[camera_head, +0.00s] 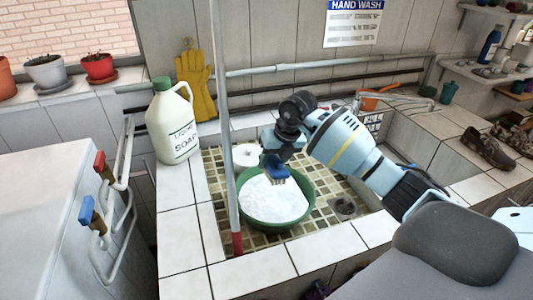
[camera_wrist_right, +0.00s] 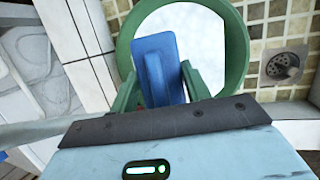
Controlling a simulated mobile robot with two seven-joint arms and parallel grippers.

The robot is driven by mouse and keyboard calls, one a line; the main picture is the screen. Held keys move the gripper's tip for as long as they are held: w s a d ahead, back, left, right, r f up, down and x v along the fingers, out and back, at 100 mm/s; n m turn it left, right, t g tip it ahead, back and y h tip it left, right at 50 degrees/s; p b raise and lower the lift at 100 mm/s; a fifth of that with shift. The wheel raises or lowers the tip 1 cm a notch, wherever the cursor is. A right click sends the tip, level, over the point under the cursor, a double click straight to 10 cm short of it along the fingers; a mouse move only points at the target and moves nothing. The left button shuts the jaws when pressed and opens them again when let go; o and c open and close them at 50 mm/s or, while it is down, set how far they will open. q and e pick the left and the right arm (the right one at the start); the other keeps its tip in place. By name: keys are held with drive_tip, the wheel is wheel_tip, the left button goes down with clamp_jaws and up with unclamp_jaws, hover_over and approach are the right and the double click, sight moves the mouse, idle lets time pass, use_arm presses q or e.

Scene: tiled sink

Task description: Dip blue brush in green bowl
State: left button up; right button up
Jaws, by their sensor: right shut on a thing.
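The green bowl (camera_head: 277,224) stands in the tiled sink and holds a white, foamy-looking filling. The blue brush (camera_head: 276,168) is over the back part of the bowl, bristles pointing down. Its bristles are at or just above the white filling; I cannot tell if they touch. My right gripper (camera_head: 272,150) is shut on the brush from above. In the right wrist view the brush (camera_wrist_right: 155,52) sits between the fingers of my right gripper (camera_wrist_right: 160,78), with the bowl (camera_wrist_right: 235,50) around it beneath. My left gripper is not in view.
A thin upright pole (camera_head: 226,120) stands just left of the bowl. A white soap jug (camera_head: 172,128) stands on the left ledge. A white round item (camera_head: 246,154) lies behind the bowl. A drain (camera_head: 343,206) is to the right. Tiled edges surround the sink.

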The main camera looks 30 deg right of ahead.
drive_tip(key=shift+w+d+r, duration=0.1)
drive_tip(key=shift+f, duration=0.45)
wheel_tip(320, 180, down, 4)
drive_tip(key=shift+f+b, duration=0.25)
drive_tip(key=shift+b, duration=1)
drive_tip(key=shift+f+b, duration=1.15)
drive_tip(key=shift+f, duration=2.1)
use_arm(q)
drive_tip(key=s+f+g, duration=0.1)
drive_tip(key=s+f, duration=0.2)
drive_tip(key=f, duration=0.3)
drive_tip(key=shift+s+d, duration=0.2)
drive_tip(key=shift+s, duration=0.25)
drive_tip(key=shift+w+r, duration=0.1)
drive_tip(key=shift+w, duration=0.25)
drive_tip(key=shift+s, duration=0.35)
